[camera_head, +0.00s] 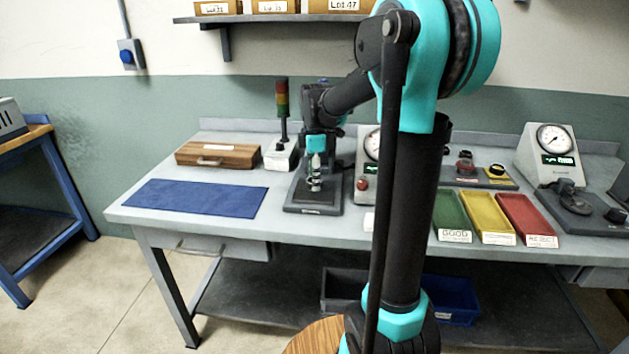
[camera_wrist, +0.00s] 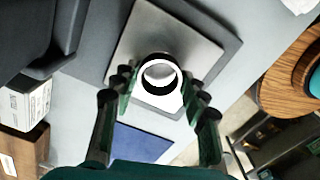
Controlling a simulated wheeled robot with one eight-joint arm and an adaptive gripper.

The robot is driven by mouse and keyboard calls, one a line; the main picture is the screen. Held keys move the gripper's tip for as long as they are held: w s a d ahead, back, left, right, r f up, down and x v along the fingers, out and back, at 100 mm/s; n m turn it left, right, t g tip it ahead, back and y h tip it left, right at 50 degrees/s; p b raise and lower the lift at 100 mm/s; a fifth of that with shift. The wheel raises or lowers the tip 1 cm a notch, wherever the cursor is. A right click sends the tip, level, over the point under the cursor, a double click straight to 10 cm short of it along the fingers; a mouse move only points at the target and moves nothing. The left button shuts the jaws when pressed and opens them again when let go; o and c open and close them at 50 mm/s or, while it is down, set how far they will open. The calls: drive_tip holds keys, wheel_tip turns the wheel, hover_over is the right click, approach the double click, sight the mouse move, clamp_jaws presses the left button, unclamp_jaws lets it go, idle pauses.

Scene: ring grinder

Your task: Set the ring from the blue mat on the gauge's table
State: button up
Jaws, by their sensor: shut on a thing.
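My gripper (camera_head: 315,172) points down over a dark-based stand (camera_head: 313,209) with a label on its front edge, left of the middle of the bench. In the wrist view my gripper (camera_wrist: 158,84) is shut on the ring (camera_wrist: 158,89), a round, open band with dark and bright sides. A square grey metal plate (camera_wrist: 187,50), seemingly the gauge's table, lies beneath the ring on a darker base. I cannot tell whether the ring touches the plate. The blue mat (camera_head: 195,198) lies bare to the left, and it also shows in the wrist view (camera_wrist: 140,142).
A wooden case (camera_head: 217,154) and a signal tower (camera_head: 282,105) stand behind the mat. A dial unit (camera_head: 370,148) is partly hidden by my arm. Green (camera_head: 452,214), yellow (camera_head: 486,217) and red (camera_head: 525,217) trays and another dial gauge (camera_head: 552,150) are to the right.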

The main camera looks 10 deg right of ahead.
drive_tip(key=shift+f, duration=0.45)
drive_tip(key=o, duration=1.2)
drive_tip(key=shift+f, duration=0.15)
wheel_tip(320, 180, up, 12)
drive_tip(key=shift+r, duration=0.15)
drive_tip(key=shift+s, duration=0.1)
